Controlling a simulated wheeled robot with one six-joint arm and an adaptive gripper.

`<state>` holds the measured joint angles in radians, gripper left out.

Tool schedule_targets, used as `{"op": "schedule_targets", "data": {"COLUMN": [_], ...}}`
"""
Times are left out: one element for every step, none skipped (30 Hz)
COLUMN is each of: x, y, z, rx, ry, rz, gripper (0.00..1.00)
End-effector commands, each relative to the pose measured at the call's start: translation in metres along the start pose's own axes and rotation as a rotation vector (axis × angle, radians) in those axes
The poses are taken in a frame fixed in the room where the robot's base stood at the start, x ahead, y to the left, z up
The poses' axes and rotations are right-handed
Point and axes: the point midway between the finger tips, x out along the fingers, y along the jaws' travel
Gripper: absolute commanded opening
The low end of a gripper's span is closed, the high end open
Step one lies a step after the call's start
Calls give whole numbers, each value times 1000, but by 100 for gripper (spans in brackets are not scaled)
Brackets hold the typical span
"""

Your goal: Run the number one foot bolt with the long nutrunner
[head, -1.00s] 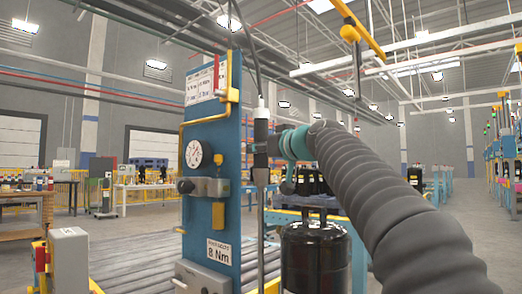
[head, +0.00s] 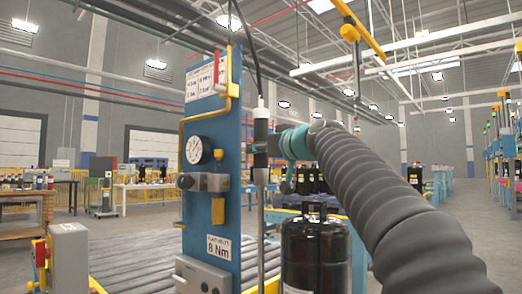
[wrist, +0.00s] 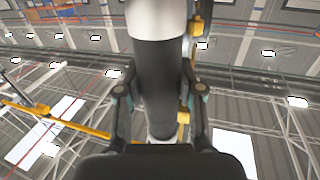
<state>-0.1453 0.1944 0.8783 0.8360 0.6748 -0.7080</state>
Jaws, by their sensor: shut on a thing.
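The long nutrunner (head: 261,130) hangs upright from a cable, with a dark body, a white top and a long thin shaft reaching down. My gripper (head: 262,147) is shut around its dark body; the wrist view shows the nutrunner (wrist: 160,80) between the two fingers of my gripper (wrist: 160,95). A black compressor (head: 315,255) stands to the right of the shaft, its lower part cut off by the frame. The shaft's lower end and the number one foot bolt are out of view.
A blue column (head: 215,130) with a gauge (head: 194,150) and an "8 Nm" sign (head: 219,247) stands close left of the nutrunner. A roller conveyor (head: 130,270) runs behind it. A grey box (head: 68,255) is at lower left. Open floor (head: 470,235) lies at right.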

Motion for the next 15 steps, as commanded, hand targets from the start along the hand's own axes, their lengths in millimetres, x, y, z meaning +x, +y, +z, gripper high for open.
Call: {"op": "schedule_targets", "data": {"x": [-1, -1, -1, -1, -1, -1, -1, -1, -1, -1, -1, -1, -1, -1, -1], "y": [0, 0, 0, 0, 0, 0, 0, 0, 0, 0, 0, 0, 0, 0, 0], "z": [-1, -1, 0, 0, 1, 1, 2, 2, 3, 3, 4, 4, 5, 5, 6], "rx": [0, 0, 0, 0, 0, 0, 0, 0, 0, 0, 0, 0, 0, 0, 0], "ry": [5, 5, 5, 5, 5, 5, 5, 5, 5, 5, 4, 4, 4, 4, 4], "rz": [1, 1, 1, 1, 1, 1, 1, 1, 1, 1, 1, 1, 1, 1, 1], "gripper": [0, 0, 0, 0, 0, 0, 0, 0, 0, 0, 0, 0, 0, 0, 0]}}
